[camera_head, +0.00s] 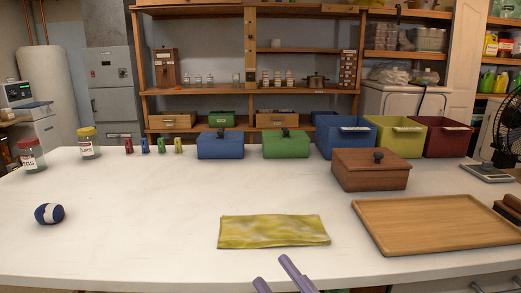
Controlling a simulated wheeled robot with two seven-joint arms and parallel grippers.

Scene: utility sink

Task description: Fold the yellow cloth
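The yellow cloth (273,231), mottled with paler patches, lies flat on the white table, front and centre. It is a wide rectangle with slightly uneven edges; I cannot tell how many layers it has. My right gripper (271,269) shows at the bottom edge as two purple fingers, spread apart with nothing between them. They are just in front of the cloth's near edge in the picture and do not visibly touch it. The rest of this gripper is cut off by the frame. My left gripper is not in view.
A wooden tray (440,240) lies right of the cloth, with a brown lidded box (369,172) behind it. Blue (220,147) and green (286,147) lidded boxes stand farther back. A striped ball (49,214) lies at left. The table between ball and cloth is clear.

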